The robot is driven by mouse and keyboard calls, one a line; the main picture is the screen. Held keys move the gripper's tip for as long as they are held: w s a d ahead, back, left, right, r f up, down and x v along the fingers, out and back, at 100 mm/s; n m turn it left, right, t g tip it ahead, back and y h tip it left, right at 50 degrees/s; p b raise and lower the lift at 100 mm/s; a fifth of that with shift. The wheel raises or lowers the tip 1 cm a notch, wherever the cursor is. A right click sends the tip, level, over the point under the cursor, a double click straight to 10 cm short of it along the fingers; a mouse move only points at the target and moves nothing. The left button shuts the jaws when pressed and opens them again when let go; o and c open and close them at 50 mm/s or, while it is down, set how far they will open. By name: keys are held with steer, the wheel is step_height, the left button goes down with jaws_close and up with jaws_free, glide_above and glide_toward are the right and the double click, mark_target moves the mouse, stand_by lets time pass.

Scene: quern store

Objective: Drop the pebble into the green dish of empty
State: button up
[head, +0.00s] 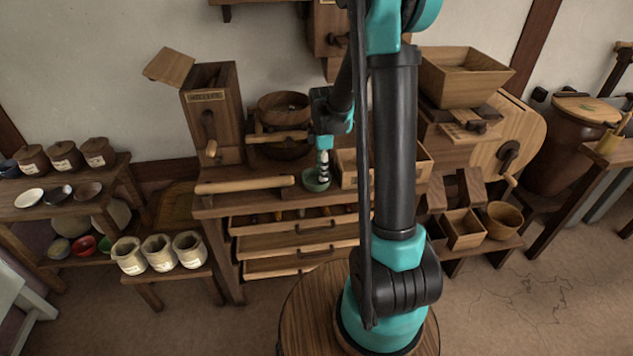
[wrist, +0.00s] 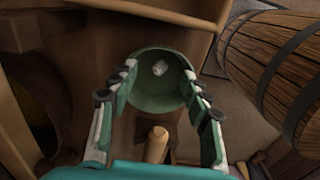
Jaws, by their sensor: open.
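The green dish (head: 317,184) stands on the wooden bench top in the head view, just under my gripper (head: 324,165). In the wrist view the round green dish (wrist: 158,103) lies ahead of and between the fingers of my gripper (wrist: 159,74). My gripper is open, its two fingers spread to either side. A small pale grey pebble (wrist: 160,68) shows inside the dish's outline, toward its far side. The pebble is apart from both fingers. The pebble cannot be made out in the head view.
A wooden rolling pin (head: 245,185) lies left of the dish. An open wooden box (head: 345,165) stands close at its right. Drawers (head: 300,242) stand open below the bench top. A hooped wooden barrel shape (wrist: 280,65) is at the right in the wrist view.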

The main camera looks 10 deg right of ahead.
steer(key=shift+r, duration=0.1)
step_height(320, 180, up, 12)
stand_by(0.5)
steer(key=shift+s, duration=0.1)
steer(key=s+d+f+m+t, duration=0.2)
steer(key=s+f+m, duration=0.2)
steer(key=s+m, duration=0.5)
steer(key=s+d+f+m+t, duration=0.2)
steer(key=s+f+m, duration=0.2)
steer(key=s+m, duration=0.5)
steer(key=s, duration=0.3)
steer(key=shift+s+f, duration=0.35)
steer(key=shift+s, duration=0.05)
